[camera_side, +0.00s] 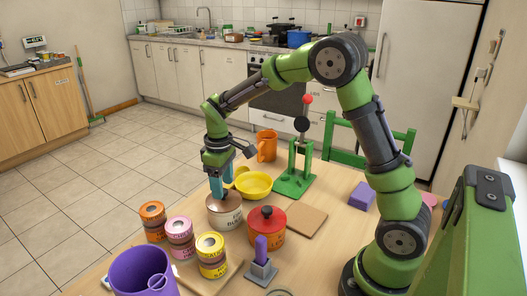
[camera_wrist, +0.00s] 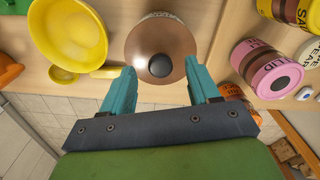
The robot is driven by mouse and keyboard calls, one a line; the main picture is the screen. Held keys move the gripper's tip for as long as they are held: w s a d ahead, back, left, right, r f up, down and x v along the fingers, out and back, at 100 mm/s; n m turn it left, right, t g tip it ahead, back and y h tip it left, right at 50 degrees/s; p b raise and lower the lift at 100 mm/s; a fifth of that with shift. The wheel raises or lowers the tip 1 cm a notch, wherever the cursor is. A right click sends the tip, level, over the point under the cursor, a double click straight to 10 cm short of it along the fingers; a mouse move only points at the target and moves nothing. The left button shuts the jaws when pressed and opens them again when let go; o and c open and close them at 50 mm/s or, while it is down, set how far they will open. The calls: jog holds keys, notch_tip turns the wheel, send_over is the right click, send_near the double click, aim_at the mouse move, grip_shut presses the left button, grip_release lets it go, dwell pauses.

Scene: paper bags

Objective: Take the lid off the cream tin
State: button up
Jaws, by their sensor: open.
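The cream tin (camera_side: 226,217) stands upright on the wooden table, with dark lettering on its side. Its brown lid (camera_side: 214,203) is on top; the lid also shows in the wrist view (camera_wrist: 150,45) with a dark round knob (camera_wrist: 160,65) in its middle. My gripper (camera_side: 222,186) points down just above the lid. In the wrist view its two teal fingers (camera_wrist: 160,82) are apart, one on each side of the knob's line, with nothing between them that I can see gripped. Whether the fingertips touch the lid cannot be told.
An orange tin with a red lid (camera_side: 267,218) stands close at the right. Small labelled tins (camera_side: 180,238) stand at the left. A yellow bowl (camera_side: 254,186) and a green stand (camera_side: 296,172) are behind. A purple bucket (camera_side: 142,276) is in front.

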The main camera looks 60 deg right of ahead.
jog(key=shift+f, duration=0.8)
jog(key=shift+c, duration=0.4)
grip_shut()
jog(key=shift+r, duration=0.1)
